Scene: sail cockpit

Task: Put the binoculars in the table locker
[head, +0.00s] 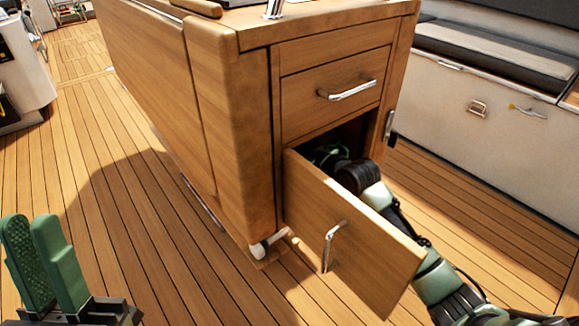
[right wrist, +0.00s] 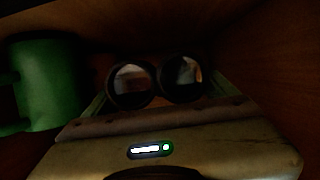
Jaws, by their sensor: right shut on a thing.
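The table locker's lower door (head: 345,235) stands swung open on the cabinet's end, with the dark compartment behind it. The right wrist view shows the binoculars (right wrist: 183,76), two dark round lenses facing the camera, between my right gripper's fingers (right wrist: 157,100). The right gripper is shut on them, inside the dark wood-walled locker. Whether they touch the locker floor is hidden. My left gripper (head: 48,262) is empty at the lower left of the head view, its green fingers pointing up, slightly apart and far from the locker.
A green mug (right wrist: 48,85) stands left of the binoculars inside the locker, close to my right gripper. A closed drawer (head: 335,92) with a metal handle is above the opening. A bench (head: 490,110) lies to the right. The deck floor (head: 110,210) left of the cabinet is clear.

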